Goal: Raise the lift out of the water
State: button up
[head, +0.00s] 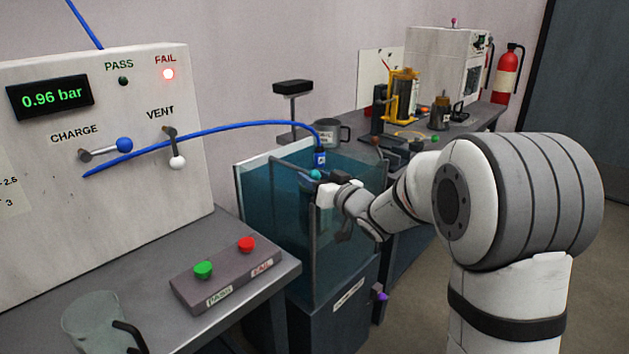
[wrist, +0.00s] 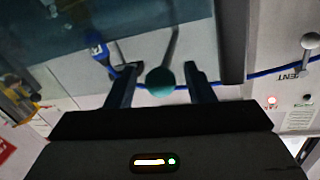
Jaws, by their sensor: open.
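The glass tank (head: 345,262) holds blue-green water and stands at the centre of the head view. The lift's teal ball handle (head: 316,174) is at the top of the tank, on a grey rod (head: 288,167). In the wrist view the ball (wrist: 160,82) and its rod (wrist: 172,48) show between the two dark fingers. My gripper (wrist: 162,76) is open, one finger either side of the ball, with gaps visible. In the head view my gripper (head: 322,182) is at the tank's top edge. Whatever the lift carries under water is not clear.
A blue hose (head: 240,128) arches from the panel (head: 115,215) to a blue fitting (head: 320,157) beside the ball. The panel reads 0.96 bar with the red FAIL lamp (head: 168,74) lit. The button box (head: 228,275) and a glass jug (head: 95,325) are front left.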

jog(key=shift+w+a, duration=0.2)
jog(key=shift+w, duration=0.05)
grip_shut()
dwell(0.4)
